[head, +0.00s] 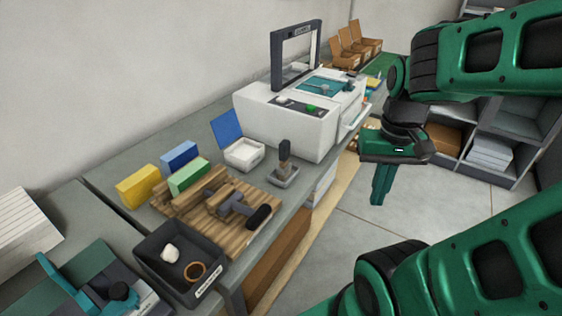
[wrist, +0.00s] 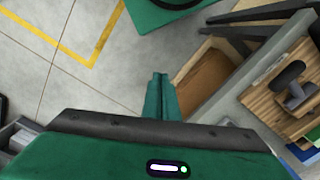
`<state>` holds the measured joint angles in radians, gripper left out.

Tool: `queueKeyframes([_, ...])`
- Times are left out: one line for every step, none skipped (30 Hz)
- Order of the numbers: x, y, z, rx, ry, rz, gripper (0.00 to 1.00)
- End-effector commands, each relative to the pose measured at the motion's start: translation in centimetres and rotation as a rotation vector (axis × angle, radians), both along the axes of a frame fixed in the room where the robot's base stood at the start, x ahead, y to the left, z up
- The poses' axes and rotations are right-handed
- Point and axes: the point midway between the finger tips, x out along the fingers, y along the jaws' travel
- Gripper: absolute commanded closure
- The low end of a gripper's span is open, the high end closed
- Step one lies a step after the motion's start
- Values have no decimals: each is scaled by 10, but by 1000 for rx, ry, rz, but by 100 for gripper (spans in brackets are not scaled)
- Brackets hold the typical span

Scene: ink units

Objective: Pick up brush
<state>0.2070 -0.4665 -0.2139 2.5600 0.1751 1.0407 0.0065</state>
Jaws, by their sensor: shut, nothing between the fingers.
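I cannot make out a thing that is surely a brush. A grey tool with a black handle (head: 236,205) lies on a slatted wooden board (head: 205,225) on the workbench; it may be a roller rather than a brush. It also shows at the right of the wrist view (wrist: 292,88). My gripper (head: 378,200) is shut and empty, pointing down over the floor beyond the bench's right edge, well apart from the tool. Its closed fingers show in the wrist view (wrist: 160,78).
A black tray (head: 157,273) holds a white lump and a brown ring. A stamp-like tool (head: 285,166) and a white machine (head: 287,125) stand farther along the bench. The floor (head: 340,215) under my gripper is clear.

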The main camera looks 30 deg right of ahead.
Motion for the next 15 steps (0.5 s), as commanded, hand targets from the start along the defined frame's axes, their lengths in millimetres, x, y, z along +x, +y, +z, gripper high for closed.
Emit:
queueKeyframes([0, 0, 0, 0, 0, 0, 100])
queueKeyframes([0, 0, 0, 0, 0, 0, 100])
queueKeyframes([0, 0, 0, 0, 0, 0, 95])
queueKeyframes([0, 0, 0, 0, 0, -1, 88])
queueKeyframes([-5, 0, 3, -2, -6, -2, 81])
queueKeyframes([-7, 0, 7, -5, -13, -8, 71])
queueKeyframes([-4, -1, 9, -10, -13, -16, 64])
queueKeyframes([1, -1, 12, -16, -11, -26, 58])
queueKeyframes([10, -3, 16, -26, -9, -46, 58])
queueKeyframes([20, -3, 20, -34, -6, -62, 58])
queueKeyframes([31, -3, 23, -43, -4, -83, 58])
queueKeyframes([47, -2, 29, -54, -2, -113, 58])
queueKeyframes([60, 0, 32, -63, -1, -136, 58])
queueKeyframes([74, 3, 36, -71, -1, -162, 58])
queueKeyframes([93, 7, 41, -78, -1, -196, 58])
